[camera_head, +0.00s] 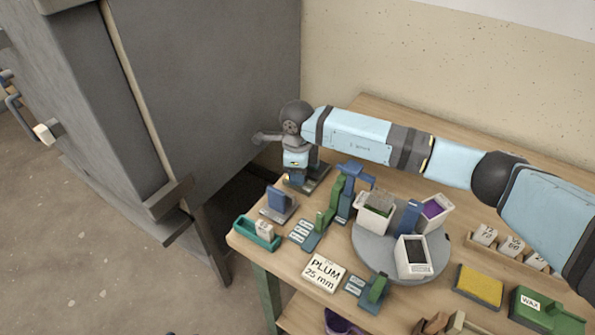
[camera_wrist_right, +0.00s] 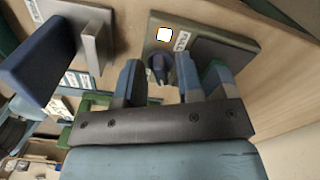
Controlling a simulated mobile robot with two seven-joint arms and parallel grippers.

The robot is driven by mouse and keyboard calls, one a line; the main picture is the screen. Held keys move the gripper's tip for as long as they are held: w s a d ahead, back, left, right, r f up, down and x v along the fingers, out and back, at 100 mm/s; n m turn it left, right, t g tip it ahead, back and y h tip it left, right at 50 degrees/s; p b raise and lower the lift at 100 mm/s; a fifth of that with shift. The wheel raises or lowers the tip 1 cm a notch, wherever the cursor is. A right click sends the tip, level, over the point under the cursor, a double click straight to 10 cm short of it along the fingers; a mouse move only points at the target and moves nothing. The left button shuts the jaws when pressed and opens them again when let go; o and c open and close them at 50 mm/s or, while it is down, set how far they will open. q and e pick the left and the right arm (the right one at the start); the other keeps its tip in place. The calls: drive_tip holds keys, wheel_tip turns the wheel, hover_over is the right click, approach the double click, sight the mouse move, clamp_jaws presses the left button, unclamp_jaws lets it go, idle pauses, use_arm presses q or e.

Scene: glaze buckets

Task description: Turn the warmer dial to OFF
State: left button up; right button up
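The warmer (camera_head: 319,177) is a low, dark grey-olive unit at the table's back left corner, partly hidden under my right gripper (camera_head: 296,176). The right wrist view shows its top plate (camera_wrist_right: 222,28), a small lit white-yellow lamp (camera_wrist_right: 165,34) and a label (camera_wrist_right: 182,41) that seems to read FULL. The dark blue dial (camera_wrist_right: 157,68) shows between the fingertips of my right gripper (camera_wrist_right: 160,75). The fingers are apart, with gaps beside the dial; contact cannot be told. The dial's exact setting is unclear. My left gripper is not in view.
A blue block on a grey stand (camera_head: 278,203) and a teal tray (camera_head: 256,234) sit close in front of the warmer. Green and blue stands and a round grey turntable (camera_head: 374,263) with white buckets lie to the right. A large grey cabinet (camera_head: 215,80) stands left.

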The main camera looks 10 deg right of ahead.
clamp_jaws()
drive_tip(key=shift+m, duration=0.4)
drive_tip(key=m, duration=0.4)
drive_tip(key=shift+w+d+r+m, duration=0.1)
drive_tip(key=shift+w+m, duration=0.05)
drive_tip(key=shift+m, duration=0.15)
drive_tip(key=shift+m+p, duration=0.55)
drive_tip(key=shift+m, duration=1.75)
drive_tip(key=shift+o, duration=0.9)
unclamp_jaws()
